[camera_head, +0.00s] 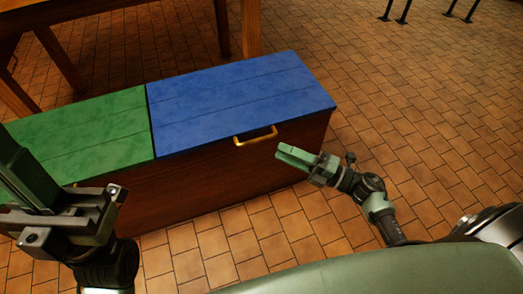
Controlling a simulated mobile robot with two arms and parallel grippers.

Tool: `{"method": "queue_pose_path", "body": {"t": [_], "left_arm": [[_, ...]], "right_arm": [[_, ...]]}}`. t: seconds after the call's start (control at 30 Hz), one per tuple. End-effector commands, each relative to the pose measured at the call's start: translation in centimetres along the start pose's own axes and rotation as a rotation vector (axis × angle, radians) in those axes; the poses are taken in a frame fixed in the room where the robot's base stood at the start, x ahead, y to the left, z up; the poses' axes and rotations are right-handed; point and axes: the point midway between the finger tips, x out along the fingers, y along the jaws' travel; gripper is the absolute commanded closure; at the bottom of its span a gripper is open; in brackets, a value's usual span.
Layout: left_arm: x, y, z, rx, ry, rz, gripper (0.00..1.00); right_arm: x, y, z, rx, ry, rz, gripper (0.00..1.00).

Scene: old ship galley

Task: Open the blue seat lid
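The blue seat lid (240,100) lies flat and closed on the right part of a dark wooden bench box (200,198). A brass handle (256,137) is on the lid's front edge, toward its right half. My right gripper (283,153) is in front of the box, a little right of and below the handle, apart from it. Its green fingers look close together with nothing seen between them. My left gripper (15,165) is large at the left edge, in front of the green lid; its fingertips are partly cut off, so its opening is unclear.
A green seat lid (90,132) adjoins the blue one on the left, also closed. A wooden table (75,12) with legs stands behind the bench. The tiled floor to the right (420,110) is clear; thin black legs (395,10) stand far back.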

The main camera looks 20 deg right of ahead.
Motion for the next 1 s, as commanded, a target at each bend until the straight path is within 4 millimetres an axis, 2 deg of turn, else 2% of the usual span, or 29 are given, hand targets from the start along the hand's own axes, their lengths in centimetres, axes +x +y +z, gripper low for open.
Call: {"method": "queue_pose_path", "body": {"t": [0.43, 0.6, 0.83, 0.87, 0.97, 1.0], "left_arm": [[0.6, 0.1, 0.2, 0.005, 0.039, 0.016, 1.00], [0.8, 0.1, 0.3, 0.006, 0.044, 0.019, 1.00], [0.9, 0.1, 0.2, 0.006, 0.046, 0.020, 1.00], [0.9, 0.1, 0.2, 0.006, 0.046, 0.019, 1.00], [0.9, 0.1, 0.2, 0.006, 0.046, 0.019, 1.00], [0.9, 0.1, 0.2, 0.006, 0.046, 0.019, 1.00]], "right_arm": [[6.4, 0.0, 0.0, 0.000, -0.001, 0.003, 0.67], [7.4, 0.1, 0.1, 0.002, -0.002, 0.001, 0.67], [7.5, 0.1, 0.1, 0.002, -0.002, 0.000, 0.67], [7.5, 0.1, 0.1, 0.002, -0.002, 0.000, 0.70], [7.5, 0.1, 0.1, 0.002, -0.002, 0.000, 0.98], [7.5, 0.1, 0.1, 0.002, -0.002, 0.000, 1.00]]}}
